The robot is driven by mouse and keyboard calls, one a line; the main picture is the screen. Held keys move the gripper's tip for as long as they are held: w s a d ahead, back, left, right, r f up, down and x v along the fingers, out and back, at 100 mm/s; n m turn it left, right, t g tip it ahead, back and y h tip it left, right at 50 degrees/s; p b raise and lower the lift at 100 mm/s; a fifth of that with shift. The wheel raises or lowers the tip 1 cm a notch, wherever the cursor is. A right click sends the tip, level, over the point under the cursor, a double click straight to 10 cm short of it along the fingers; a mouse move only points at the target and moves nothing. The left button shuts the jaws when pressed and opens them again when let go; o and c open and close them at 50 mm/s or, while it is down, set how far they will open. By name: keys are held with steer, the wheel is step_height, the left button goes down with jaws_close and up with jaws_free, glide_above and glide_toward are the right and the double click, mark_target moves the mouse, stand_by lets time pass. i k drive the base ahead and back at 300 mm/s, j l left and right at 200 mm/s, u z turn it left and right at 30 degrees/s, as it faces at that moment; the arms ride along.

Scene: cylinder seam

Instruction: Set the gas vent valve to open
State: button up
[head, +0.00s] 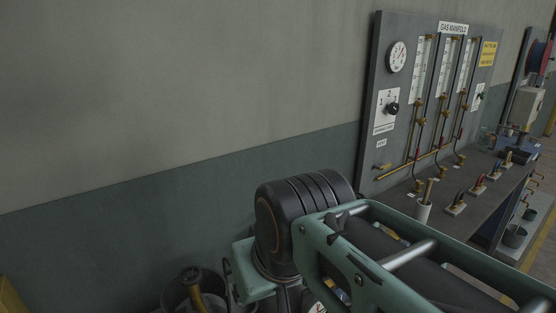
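The grey gas manifold panel (369,72), labelled "GAS MANIFOLD", stands against the wall at the upper right. It carries a round white gauge (397,56), upright flow tubes and brass pipes with small valves. A black selector knob (393,108) sits on a white plate marked with numbers at its left. A small brass lever valve (381,167) shows below it, at the panel's lower left. Another small dark knob (479,97) is on the right side. My gripper is not in view.
A green frame (330,262) with a black ribbed drum (310,200) fills the near foreground and hides the bench's near part. A dark bin (178,294) is at bottom left.

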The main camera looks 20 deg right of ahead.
mark_target(385, 167)
steer(key=l+z, duration=0.2)
steer(key=z, duration=0.95)
steer(key=i+l, duration=0.8)
